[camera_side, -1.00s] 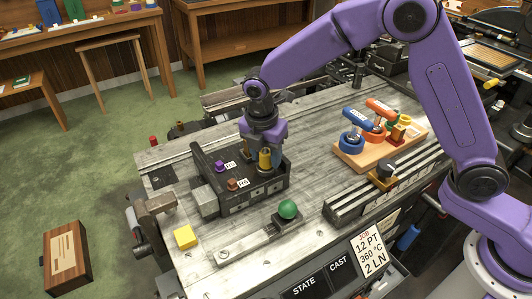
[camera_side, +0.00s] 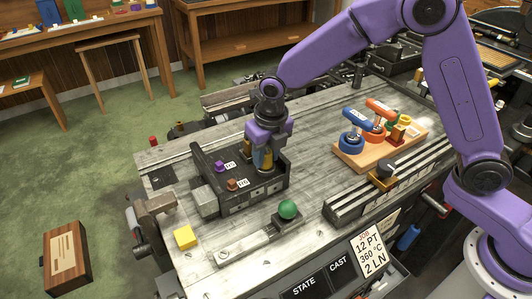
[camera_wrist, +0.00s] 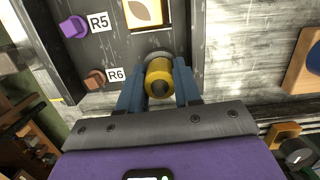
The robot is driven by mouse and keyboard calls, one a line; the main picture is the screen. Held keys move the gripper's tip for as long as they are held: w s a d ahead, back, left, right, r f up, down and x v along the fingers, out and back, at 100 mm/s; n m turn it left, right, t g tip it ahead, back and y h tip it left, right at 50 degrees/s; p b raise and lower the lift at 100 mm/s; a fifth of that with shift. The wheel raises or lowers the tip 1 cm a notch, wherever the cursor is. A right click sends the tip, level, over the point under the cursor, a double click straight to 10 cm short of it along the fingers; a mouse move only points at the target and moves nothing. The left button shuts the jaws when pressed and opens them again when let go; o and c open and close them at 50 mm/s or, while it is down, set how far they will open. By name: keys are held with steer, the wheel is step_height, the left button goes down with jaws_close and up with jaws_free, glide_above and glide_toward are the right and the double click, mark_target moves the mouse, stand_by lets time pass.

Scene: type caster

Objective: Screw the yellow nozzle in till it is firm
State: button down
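The yellow nozzle (camera_wrist: 158,78) stands upright in a grey collar on the dark block (camera_side: 236,199). In the wrist view it lies between the two blue fingers of my gripper (camera_wrist: 159,86), and no clear gap shows on either side. In the side view my gripper (camera_side: 263,158) points down over the block, and its fingers partly hide the yellow nozzle. The nozzle's lower end and its thread are hidden.
On the block beside the nozzle are a purple knob (camera_wrist: 74,27) by label R5 and a brown knob (camera_wrist: 95,79) by label R6. A green ball (camera_side: 288,208) stands in front. A wooden rack (camera_side: 352,158) with coloured tools is to the right. A yellow cube (camera_side: 185,237) lies front left.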

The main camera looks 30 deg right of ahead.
steer(key=m, duration=0.3)
steer(key=shift+m+h, duration=0.3)
steer(key=shift+m, duration=0.1)
steer(key=c, duration=0.8)
jaws_free()
steer(key=shift+o, duration=0.5)
steer(key=shift+d, duration=0.1)
steer(key=shift+d, duration=0.1)
step_height(320, 180, up, 17)
steer(key=s+a, duration=0.1)
steer(key=s, duration=0.2)
steer(key=s+d+f+m, duration=0.3)
steer(key=s+d+m, duration=0.3)
steer(key=s, duration=0.3)
steer(key=s+d+f+m+g, duration=0.1)
steer(key=s+d+f+m, duration=0.2)
steer(key=s+d+m, duration=0.4)
steer(key=s+d+f+m, duration=0.3)
steer(key=s+d+m, duration=0.3)
steer(key=s, duration=0.6)
steer(key=shift+d+f+m+g+y, duration=0.2)
steer(key=shift+m+g+y, duration=0.15)
steer(key=shift+m, duration=0.25)
